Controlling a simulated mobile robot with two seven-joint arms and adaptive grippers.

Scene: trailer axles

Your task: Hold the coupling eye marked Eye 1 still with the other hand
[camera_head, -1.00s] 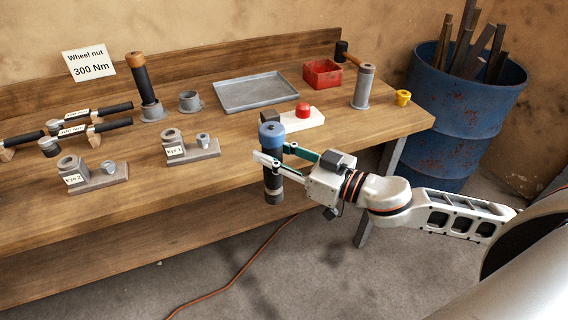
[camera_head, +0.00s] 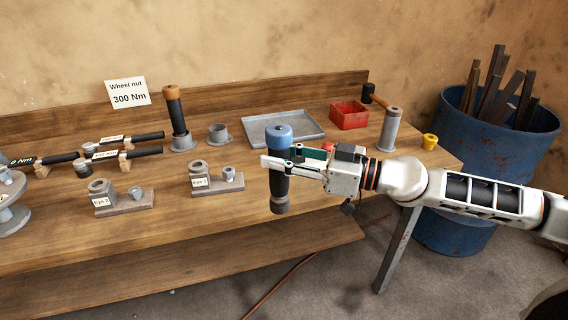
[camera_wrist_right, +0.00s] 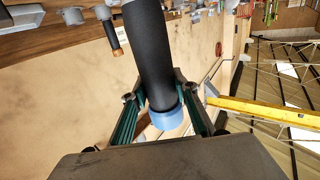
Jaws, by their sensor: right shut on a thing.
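The coupling eye marked Eye 1 (camera_head: 198,172) is a grey ring-topped block on a flat base with a small grey cup-like part (camera_head: 229,173). It stands on the bench, left of my right gripper and apart from it. My right gripper (camera_head: 282,164) is shut on a black cylindrical tool (camera_head: 280,188) with a blue cap and grey lower end, held upright near the bench's front edge. In the right wrist view, the tool (camera_wrist_right: 158,50) lies between the green fingers, blue cap toward the palm. My left gripper is not in view.
Eye 2 (camera_head: 103,193) stands left of Eye 1. Behind are torque wrenches (camera_head: 140,153), an orange-topped tool (camera_head: 175,110), a grey cup (camera_head: 218,134), a tray (camera_head: 283,126) and a red bin (camera_head: 349,114). A red button (camera_head: 328,147) is partly hidden behind my gripper. A blue barrel (camera_head: 480,175) stands right.

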